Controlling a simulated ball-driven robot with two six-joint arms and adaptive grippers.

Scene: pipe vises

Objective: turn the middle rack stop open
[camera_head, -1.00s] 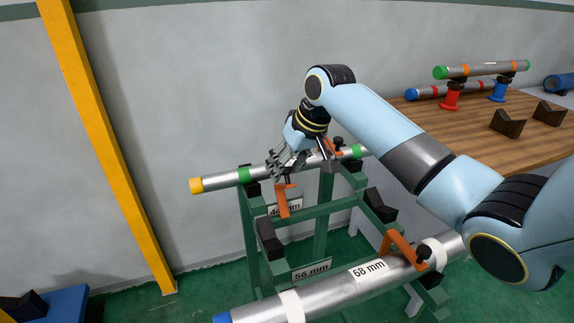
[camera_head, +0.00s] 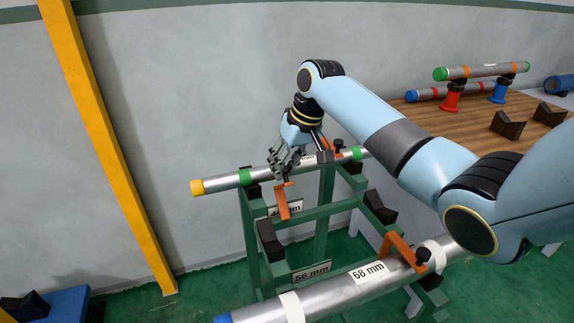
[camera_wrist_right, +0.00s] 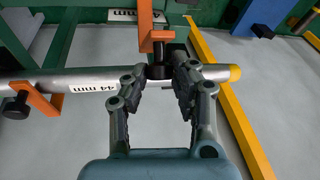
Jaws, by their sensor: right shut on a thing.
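An orange stop (camera_head: 282,203) hangs down at the front of the rack's rear 44 mm level, and it also shows in the right wrist view (camera_wrist_right: 160,22). My right gripper (camera_head: 284,168) is at its upper end. In the right wrist view, my right gripper (camera_wrist_right: 160,82) has its fingers on both sides of the stop's black knob (camera_wrist_right: 159,72), shut on it. The 44 mm pipe (camera_wrist_right: 85,82) passes behind the fingers. A second orange stop (camera_wrist_right: 42,101) crosses that pipe at left. A third orange stop (camera_head: 400,247) lies over the 68 mm pipe (camera_head: 335,283). My left gripper is out of view.
The green rack (camera_head: 325,215) has an empty 56 mm level with black cradles (camera_head: 270,240). A yellow post (camera_head: 105,150) stands at left before the grey wall. A wooden table (camera_head: 455,130) with more pipes is at right.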

